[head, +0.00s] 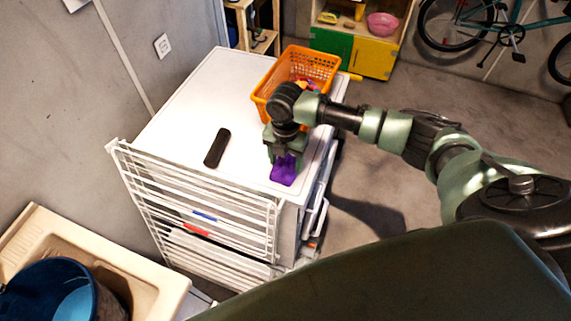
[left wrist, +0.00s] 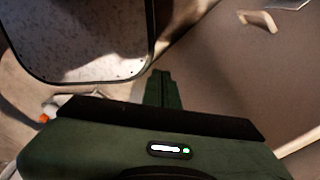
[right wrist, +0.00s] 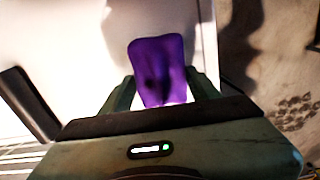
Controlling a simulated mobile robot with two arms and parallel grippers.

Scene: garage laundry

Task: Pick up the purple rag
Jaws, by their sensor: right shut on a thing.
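The purple rag (head: 284,171) is at the front right of the white machine top (head: 175,110). My right gripper (head: 284,158) points down over it and is shut on it. In the right wrist view the rag (right wrist: 158,70) sits between the two fingers (right wrist: 160,92), with the white surface behind it. Whether the rag still touches the top is hard to tell. My left gripper (left wrist: 163,88) shows only in the left wrist view, its fingers together with nothing between them.
A dark bar-shaped object (head: 217,147) lies left of the rag. An orange basket (head: 318,63) with small items stands at the back right of the top. A white drying rack (head: 190,200) hangs at the front. A blue bucket (head: 40,295) is at lower left.

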